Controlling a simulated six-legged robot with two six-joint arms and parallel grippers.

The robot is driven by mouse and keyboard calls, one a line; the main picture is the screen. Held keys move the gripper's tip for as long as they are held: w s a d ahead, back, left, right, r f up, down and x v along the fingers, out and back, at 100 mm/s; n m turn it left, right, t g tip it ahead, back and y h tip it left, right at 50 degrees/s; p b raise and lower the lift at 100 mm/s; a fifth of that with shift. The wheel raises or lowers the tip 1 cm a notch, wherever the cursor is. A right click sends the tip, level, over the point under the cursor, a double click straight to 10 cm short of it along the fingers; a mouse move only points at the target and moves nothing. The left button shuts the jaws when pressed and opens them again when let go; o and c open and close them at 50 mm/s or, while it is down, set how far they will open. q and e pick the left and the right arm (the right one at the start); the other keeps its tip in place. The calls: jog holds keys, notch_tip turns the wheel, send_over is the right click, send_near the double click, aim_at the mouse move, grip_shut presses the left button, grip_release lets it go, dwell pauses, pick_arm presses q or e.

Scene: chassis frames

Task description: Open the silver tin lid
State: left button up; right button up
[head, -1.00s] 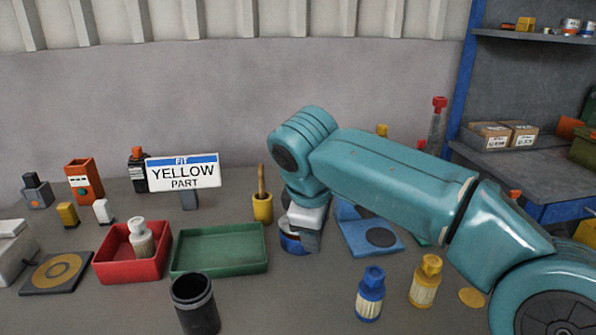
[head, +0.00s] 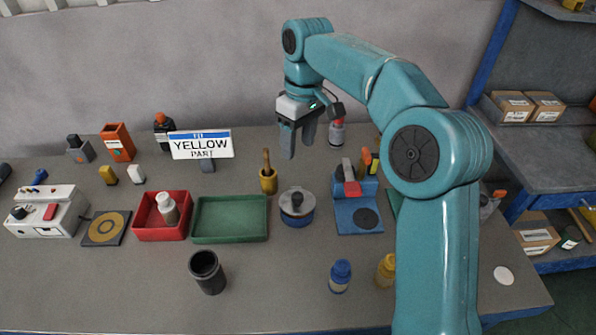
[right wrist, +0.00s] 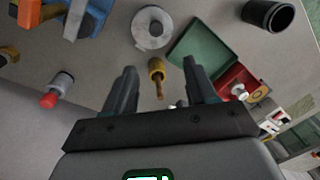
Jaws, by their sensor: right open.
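The tin (head: 297,218) is a low round pot with a blue band. Its silver lid (head: 289,193) has a dark knob and sits on top of it. The lid (right wrist: 145,38) also shows from above in the right wrist view, beyond the fingertips. My right gripper (head: 299,150) is open and empty, with its fingers pointing down. It is raised above the table, behind the tin and apart from it. Its two fingers (right wrist: 162,75) are spread in the right wrist view. My left gripper is not in view.
A green tray (head: 230,240) stands left of the tin. A yellow pot with a wooden handle (head: 268,181) is behind it to the left. A blue stand (head: 358,226) is to the right. A black cup (head: 207,272) stands in front. Bare table lies in front of the tin.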

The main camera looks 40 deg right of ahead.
aim_at(297, 195)
jog(key=f, duration=1.5)
jog(key=shift+s+a+f, duration=0.15)
jog(key=shift+s+a, duration=0.05)
jog(key=shift+a, duration=0.1)
jog(key=shift+c, duration=0.3)
grip_shut()
